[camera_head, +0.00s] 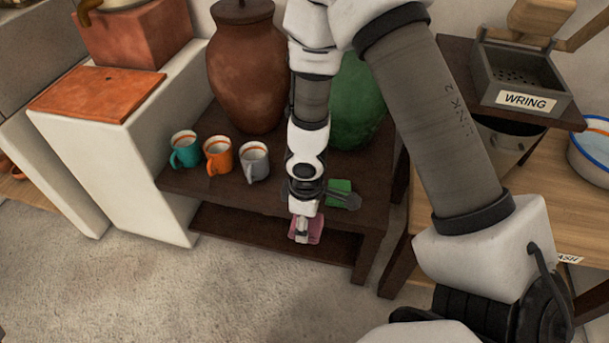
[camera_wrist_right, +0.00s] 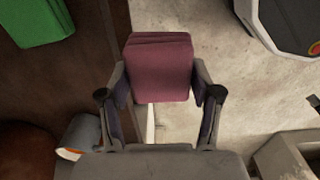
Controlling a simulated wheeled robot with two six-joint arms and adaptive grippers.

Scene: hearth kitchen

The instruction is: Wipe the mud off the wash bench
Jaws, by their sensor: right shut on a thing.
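My right gripper (camera_head: 304,214) is shut on a folded maroon-pink cloth (camera_head: 313,234), in front of the dark low table's front edge. In the right wrist view the cloth (camera_wrist_right: 160,68) sits between the two fingers. A pale wood bench (camera_head: 553,203) stands at the right, partly hidden by my arm. A label on its front edge (camera_head: 570,258) is partly covered and reads "ASH". I see no mud on the part of the bench that shows. My left gripper is not in view.
A "WRING" box (camera_head: 522,82) stands on a dark board, beside a blue-rimmed basin (camera_head: 590,150). The floor in front is clear.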

